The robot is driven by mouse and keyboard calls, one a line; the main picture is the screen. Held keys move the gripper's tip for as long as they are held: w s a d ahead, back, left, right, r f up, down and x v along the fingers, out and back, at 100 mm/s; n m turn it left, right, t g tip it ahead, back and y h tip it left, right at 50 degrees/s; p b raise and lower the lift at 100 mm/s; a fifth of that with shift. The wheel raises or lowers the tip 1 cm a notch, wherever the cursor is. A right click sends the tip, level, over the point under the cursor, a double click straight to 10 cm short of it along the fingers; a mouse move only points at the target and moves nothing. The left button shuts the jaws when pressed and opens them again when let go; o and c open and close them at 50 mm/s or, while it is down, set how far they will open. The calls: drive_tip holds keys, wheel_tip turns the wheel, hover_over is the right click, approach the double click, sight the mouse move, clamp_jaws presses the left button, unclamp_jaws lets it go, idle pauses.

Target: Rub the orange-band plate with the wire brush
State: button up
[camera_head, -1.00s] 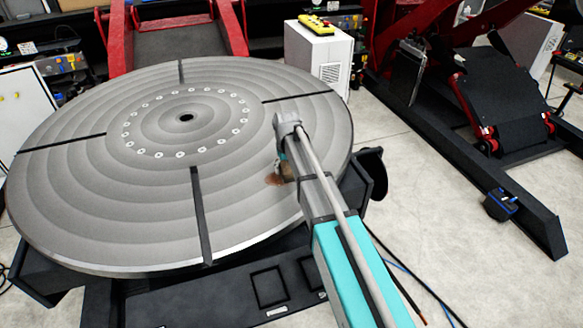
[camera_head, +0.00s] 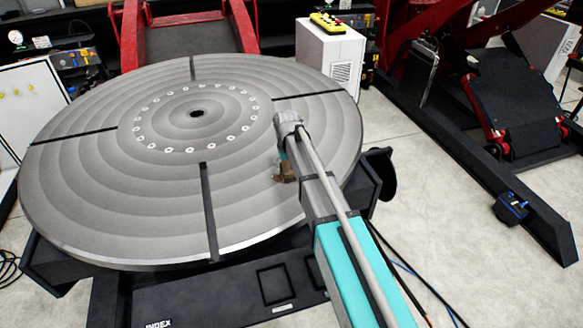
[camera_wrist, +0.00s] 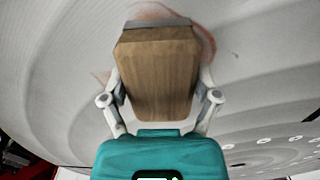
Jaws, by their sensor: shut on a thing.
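The large round grey plate (camera_head: 110,190) lies before me with concentric rings, dark slots and a ring of bolts. I cannot make out an orange band on it. My gripper (camera_wrist: 158,82) is shut on the wooden block of the wire brush (camera_wrist: 157,75), which also shows as a small brown piece in the head view (camera_head: 285,172). The brush is over the plate's right part. Its bristle side is mostly hidden, so contact is unclear. A reddish-brown mark (camera_wrist: 208,42) shows on the plate around the brush's far end. My arm hides part of the plate.
A white cabinet with a yellow-topped pendant (camera_head: 328,55) stands behind the plate. Red and black machine frames (camera_head: 480,110) stand at the right. Cables (camera_head: 400,265) run beside my arm. Pale floor is open at the right.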

sight(272, 174)
drive_tip(key=shift+s+a+f, duration=0.1)
drive_tip(key=shift+s+a, duration=0.1)
drive_tip(key=shift+a, duration=0.3)
drive_tip(key=shift+s+a, duration=0.15)
drive_tip(key=shift+a, duration=0.3)
drive_tip(key=shift+a, duration=0.2)
drive_tip(key=shift+s+a, duration=0.25)
drive_tip(key=shift+a, duration=0.55)
drive_tip(key=shift+s+a, duration=0.25)
drive_tip(key=shift+a, duration=0.5)
drive_tip(key=shift+w, duration=0.15)
drive_tip(key=shift+w+a, duration=0.25)
drive_tip(key=shift+w, duration=0.45)
drive_tip(key=shift+w+d, duration=0.1)
drive_tip(key=shift+w+d, duration=0.25)
drive_tip(key=shift+d, duration=0.6)
drive_tip(key=shift+w+d, duration=0.25)
drive_tip(key=shift+d, duration=0.55)
